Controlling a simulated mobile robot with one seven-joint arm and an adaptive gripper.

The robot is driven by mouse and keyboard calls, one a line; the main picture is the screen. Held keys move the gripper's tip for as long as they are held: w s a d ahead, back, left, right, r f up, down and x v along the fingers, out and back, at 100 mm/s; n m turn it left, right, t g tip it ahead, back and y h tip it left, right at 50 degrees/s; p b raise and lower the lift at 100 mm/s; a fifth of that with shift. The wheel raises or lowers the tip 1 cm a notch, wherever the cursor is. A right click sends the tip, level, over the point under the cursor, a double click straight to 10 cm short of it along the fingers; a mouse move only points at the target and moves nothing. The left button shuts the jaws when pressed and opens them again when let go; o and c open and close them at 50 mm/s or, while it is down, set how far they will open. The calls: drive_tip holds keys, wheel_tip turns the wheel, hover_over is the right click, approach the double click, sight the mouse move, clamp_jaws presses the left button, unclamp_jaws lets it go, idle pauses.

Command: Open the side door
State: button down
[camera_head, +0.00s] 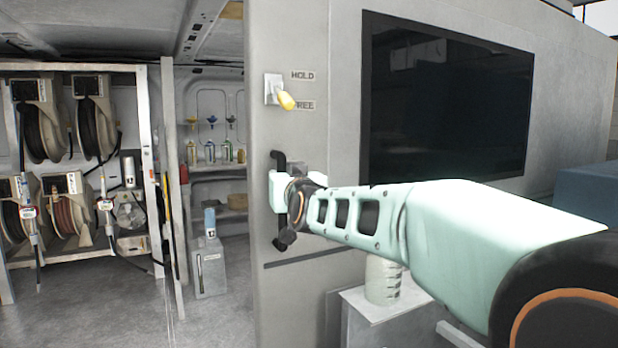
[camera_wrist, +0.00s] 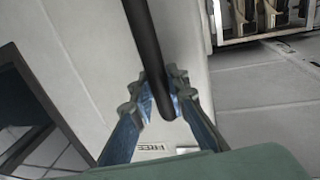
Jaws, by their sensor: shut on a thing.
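The side door (camera_head: 340,45) is a grey panel with a dark window (camera_head: 445,100). An opening into the interior shows left of its edge. A black vertical bar handle (camera_head: 279,160) is fixed near that edge. My gripper (camera_head: 285,195) is at the handle, partly hidden behind my wrist. In the wrist view, the fingers of my gripper (camera_wrist: 156,92) are shut on the dark bar handle (camera_wrist: 146,40), one on each side. Above the handle, a yellow-tipped lever (camera_head: 287,101) tilts down and right towards the lower label, partly covered; the upper label reads HOLD.
Through the opening, a rack (camera_head: 148,150) holds several hose reels (camera_head: 38,125). Behind it are shelves with bottles (camera_head: 210,152) and a grey cabinet (camera_head: 210,270). The floor (camera_head: 90,315) at left is clear. A white pedestal (camera_head: 372,305) stands below my arm, and a blue object (camera_head: 590,190) is at right.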

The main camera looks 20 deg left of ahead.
drive_tip(key=shift+w+d+r, duration=0.15)
drive_tip(key=shift+d+r, duration=0.05)
drive_tip(key=shift+r, duration=0.05)
drive_tip(key=c, duration=1.8)
unclamp_jaws()
drive_tip(key=shift+w+f, duration=0.1)
drive_tip(key=shift+f, duration=0.05)
drive_tip(key=shift+c, duration=0.2)
drive_tip(key=v, duration=0.7)
drive_tip(key=shift+s, duration=0.25)
drive_tip(key=shift+d, duration=0.1)
